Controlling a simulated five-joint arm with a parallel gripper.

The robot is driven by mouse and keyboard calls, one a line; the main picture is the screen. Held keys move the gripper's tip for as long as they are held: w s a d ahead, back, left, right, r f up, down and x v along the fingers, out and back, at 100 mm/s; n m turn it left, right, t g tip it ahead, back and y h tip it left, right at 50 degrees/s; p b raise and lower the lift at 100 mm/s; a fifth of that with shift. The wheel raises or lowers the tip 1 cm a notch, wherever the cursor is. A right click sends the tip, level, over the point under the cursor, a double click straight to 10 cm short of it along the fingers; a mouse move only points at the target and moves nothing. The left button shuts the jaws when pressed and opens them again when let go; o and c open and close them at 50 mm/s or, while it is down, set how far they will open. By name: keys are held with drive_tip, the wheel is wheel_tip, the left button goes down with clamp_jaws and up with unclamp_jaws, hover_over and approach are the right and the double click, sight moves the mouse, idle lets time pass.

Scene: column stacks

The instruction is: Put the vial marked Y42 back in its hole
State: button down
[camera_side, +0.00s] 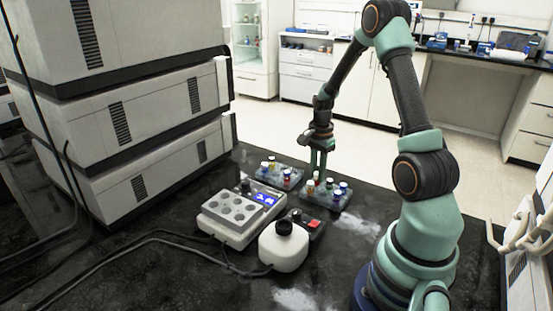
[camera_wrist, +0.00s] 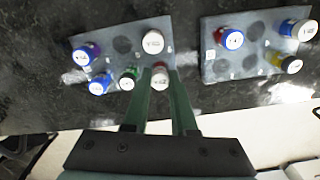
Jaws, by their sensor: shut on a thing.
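My gripper (camera_wrist: 160,80) points down over the left rack (camera_wrist: 104,43) in the wrist view. Its two green fingers are shut on a vial (camera_wrist: 160,71) with a pale, marked top and a reddish rim. The mark is too small to read surely as Y42. The held vial is at the rack's near edge in this view; I cannot tell whether it is in a hole or above it. A similar pale-topped vial (camera_wrist: 153,41) stands in the rack, beside an empty dark hole (camera_wrist: 122,44). In the side view my gripper (camera_side: 318,171) is at the right rack (camera_side: 335,205).
Blue-capped vials (camera_wrist: 85,53) and a green-capped one (camera_wrist: 129,76) stand close to the fingers. A second rack (camera_wrist: 250,57) holds several vials.

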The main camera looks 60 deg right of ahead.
drive_tip(key=shift+f, duration=0.2)
drive_tip(key=shift+c, duration=1.8)
unclamp_jaws()
drive_tip(key=shift+s, duration=0.1)
drive_tip(key=shift+r, duration=3)
